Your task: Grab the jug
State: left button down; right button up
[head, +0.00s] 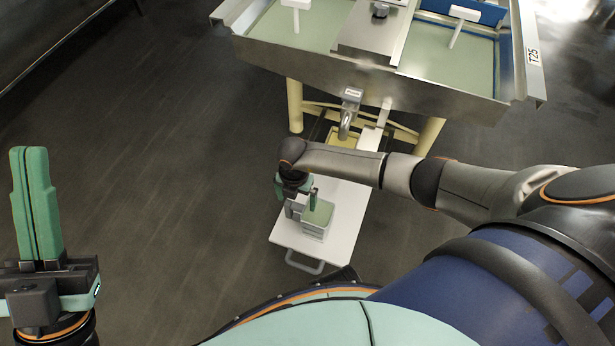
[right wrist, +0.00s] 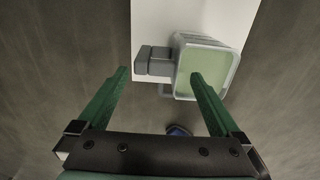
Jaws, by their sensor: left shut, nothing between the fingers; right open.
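The jug (head: 318,229) is a grey, squarish container with pale green contents, upright on a white platform. In the right wrist view the jug (right wrist: 207,65) shows its open top, with a blocky grey handle (right wrist: 155,60) jutting to the left. My right gripper (head: 298,196) is above the jug in the head view and partly covers it. In the right wrist view my right gripper (right wrist: 160,78) is open, with the handle between the lines of its two green fingers; contact cannot be told. My left gripper (head: 36,152) is shut and empty, far left of the jug.
The white platform (head: 343,226) has a grey pull handle (head: 304,263) at its front end. Behind stands a steel vat (head: 440,92) marked T25 on yellowish legs, with a metal tap (head: 347,112). Open dark floor (head: 160,180) lies to the left.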

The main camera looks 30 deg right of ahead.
aim_at(295, 215)
notch_tip(295, 215, down, 3)
jog(key=shift+r+b, duration=0.15)
jog(key=shift+b, duration=0.3)
jog(key=f+b, duration=0.1)
jog(key=f, duration=0.1)
jog(key=f+b, duration=0.2)
jog(key=shift+w+a+f, duration=0.2)
jog(key=shift+f, duration=0.2)
pick_arm(q)
jog(key=f, duration=0.5)
jog(key=shift+w+d+f, duration=0.15)
jog(key=shift+d+f, duration=0.1)
jog(key=shift+d, duration=0.05)
pick_arm(e)
jog(key=c, duration=1.6)
jog(key=shift+w+r, duration=0.1)
